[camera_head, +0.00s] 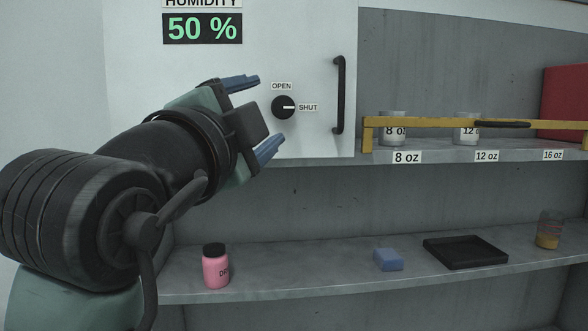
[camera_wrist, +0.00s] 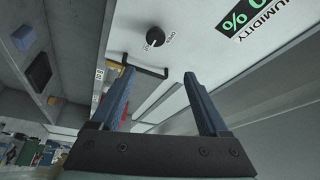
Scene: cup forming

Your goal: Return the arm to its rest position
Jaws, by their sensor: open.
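My gripper (camera_head: 262,117) is in the head view at the left, in front of the white cabinet door (camera_head: 310,40). Its two blue fingers are spread wide with nothing between them. It also shows in the wrist view (camera_wrist: 164,88), open and empty. A black knob (camera_head: 284,107) on the cabinet is just right of the fingers in the head view, its pointer toward SHUT. It also shows in the wrist view (camera_wrist: 156,38), beyond the fingers. I cannot tell how far the fingers are from the door.
A black door handle (camera_head: 339,95) is right of the knob. A yellow bar (camera_head: 450,121) runs before cups (camera_head: 393,130) on the upper shelf. The lower shelf holds a pink bottle (camera_head: 216,268), blue block (camera_head: 388,259), black tray (camera_head: 465,251) and a clear cup (camera_head: 549,229) with yellowish contents.

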